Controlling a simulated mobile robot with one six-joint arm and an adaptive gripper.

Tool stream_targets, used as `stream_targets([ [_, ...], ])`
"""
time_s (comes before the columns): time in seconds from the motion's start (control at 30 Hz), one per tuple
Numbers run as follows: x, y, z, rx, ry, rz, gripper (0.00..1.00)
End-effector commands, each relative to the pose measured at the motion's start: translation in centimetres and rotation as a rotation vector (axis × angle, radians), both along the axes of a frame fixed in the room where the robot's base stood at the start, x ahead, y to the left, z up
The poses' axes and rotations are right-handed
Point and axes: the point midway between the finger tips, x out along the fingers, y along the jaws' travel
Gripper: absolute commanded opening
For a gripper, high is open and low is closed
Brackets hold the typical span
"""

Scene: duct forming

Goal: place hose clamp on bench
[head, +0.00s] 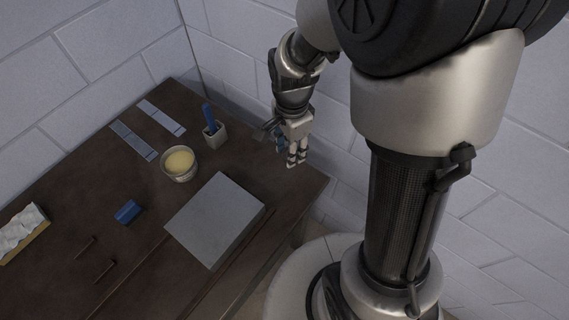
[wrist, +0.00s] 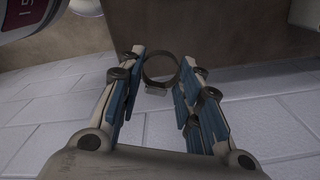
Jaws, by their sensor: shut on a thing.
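The hose clamp (wrist: 155,88) is a thin dark metal ring with a small screw housing on its near side in the wrist view. My gripper (wrist: 160,68) is shut on it, with the ring held between the tips of its blue-padded fingers. In the head view my gripper (head: 291,158) hangs at the back right end of the dark brown bench (head: 95,185), near its edge; the clamp is too small to make out there.
A grey flat box (head: 215,218) lies left of my gripper. Brick walls (head: 240,60) close the back. Bare bench lies between these.

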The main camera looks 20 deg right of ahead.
Motion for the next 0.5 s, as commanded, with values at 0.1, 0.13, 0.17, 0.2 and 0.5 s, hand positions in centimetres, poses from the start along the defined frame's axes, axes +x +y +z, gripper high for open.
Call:
stream_targets([
  [0.1, -0.1, 0.0, -3.8, 0.0, 0.004, 0.0, 0.16],
  [0.13, -0.1, 0.0, -4.6, 0.0, 0.004, 0.0, 0.16],
  [0.17, -0.1, 0.0, -5.3, 0.0, 0.004, 0.0, 0.16],
  [0.2, -0.1, 0.0, -6.2, 0.0, 0.003, 0.0, 0.16],
  [0.5, 0.0, 0.0, -9.0, 0.0, 0.0, 0.0, 0.16],
])
